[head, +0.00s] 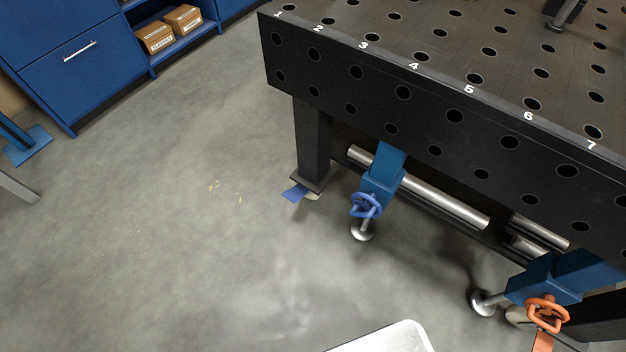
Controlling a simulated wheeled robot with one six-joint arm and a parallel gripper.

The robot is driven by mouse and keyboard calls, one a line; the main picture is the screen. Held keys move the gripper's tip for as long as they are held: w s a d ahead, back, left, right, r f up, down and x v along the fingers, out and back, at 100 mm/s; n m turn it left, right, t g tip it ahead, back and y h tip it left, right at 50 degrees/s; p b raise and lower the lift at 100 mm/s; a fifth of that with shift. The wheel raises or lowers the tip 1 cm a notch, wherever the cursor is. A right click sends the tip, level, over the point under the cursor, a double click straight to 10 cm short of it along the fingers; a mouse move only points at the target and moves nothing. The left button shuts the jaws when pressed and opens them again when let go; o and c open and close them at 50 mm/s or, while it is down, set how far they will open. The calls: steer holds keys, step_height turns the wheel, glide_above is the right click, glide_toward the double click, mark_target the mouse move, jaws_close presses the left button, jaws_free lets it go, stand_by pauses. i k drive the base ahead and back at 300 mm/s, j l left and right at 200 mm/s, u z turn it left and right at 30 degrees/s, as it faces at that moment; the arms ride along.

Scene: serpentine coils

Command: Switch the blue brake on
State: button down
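A flat blue pedal-like tab (293,193) sticks out low at the foot of the table's left leg, close to the floor. A blue handwheel (366,206) sits on a blue bracket (384,176) under the table edge, above a round metal foot (362,231). I cannot tell for certain which blue part is the brake, though the tab looks most like one. Its on or off state cannot be read from here. My gripper is not in view.
The black perforated table (430,105) fills the upper right, with steel rods (440,200) beneath. An orange handwheel (547,311) and orange tab (543,342) are at lower right. A white rounded edge (390,338) shows at the bottom. Blue cabinets (85,65) stand upper left; floor between is open.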

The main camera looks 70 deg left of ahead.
mark_target(295, 194)
steer(key=u, duration=2.5)
